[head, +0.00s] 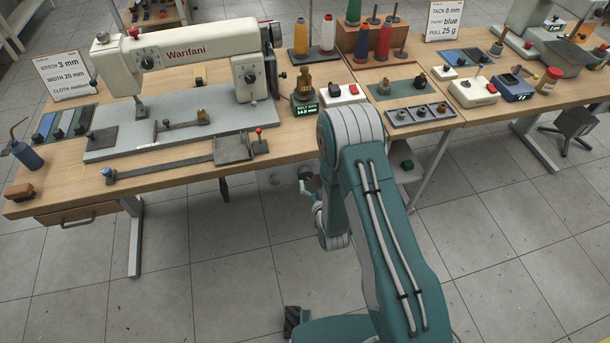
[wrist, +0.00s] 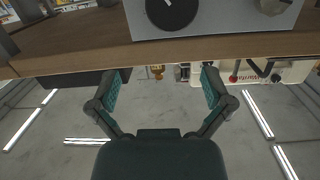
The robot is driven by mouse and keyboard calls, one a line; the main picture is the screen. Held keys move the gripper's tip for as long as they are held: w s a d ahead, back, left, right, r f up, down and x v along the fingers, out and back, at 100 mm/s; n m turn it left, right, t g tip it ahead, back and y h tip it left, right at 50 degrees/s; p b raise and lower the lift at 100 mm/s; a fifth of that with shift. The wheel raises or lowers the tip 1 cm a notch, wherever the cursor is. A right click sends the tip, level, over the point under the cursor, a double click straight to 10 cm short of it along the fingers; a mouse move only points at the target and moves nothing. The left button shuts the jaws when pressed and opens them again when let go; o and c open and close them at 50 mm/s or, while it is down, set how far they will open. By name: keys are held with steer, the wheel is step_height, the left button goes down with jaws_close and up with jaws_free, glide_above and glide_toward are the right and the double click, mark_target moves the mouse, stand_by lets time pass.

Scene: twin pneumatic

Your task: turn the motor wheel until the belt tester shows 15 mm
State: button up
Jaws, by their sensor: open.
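The belt tester (head: 306,111) is a small dark box with a green display on the table beside the sewing machine. Its tiny digits seem to read 14-something mm; the last digit is unclear. In the wrist view, which is upside down, a dark round disc that looks like the motor wheel (wrist: 170,10) sits on a grey housing (wrist: 225,18) below the table edge. The picture's top cuts off part of it. My gripper (wrist: 162,82) is open and empty, its fingers apart and clear of the disc. In the head view my arm mostly hides the gripper.
The tabletop (head: 75,180) carries the sewing machine (head: 190,50), its base plate and a long ruler-like bar. In the wrist view the table edge (wrist: 90,62) crosses beyond my fingers.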

mark_target(306, 177)
steer(key=s+f+t+y, duration=0.1)
steer(key=s+f, duration=0.4)
steer(key=x, duration=1.1)
steer(key=shift+w+a, duration=0.1)
steer(key=c, duration=1.1)
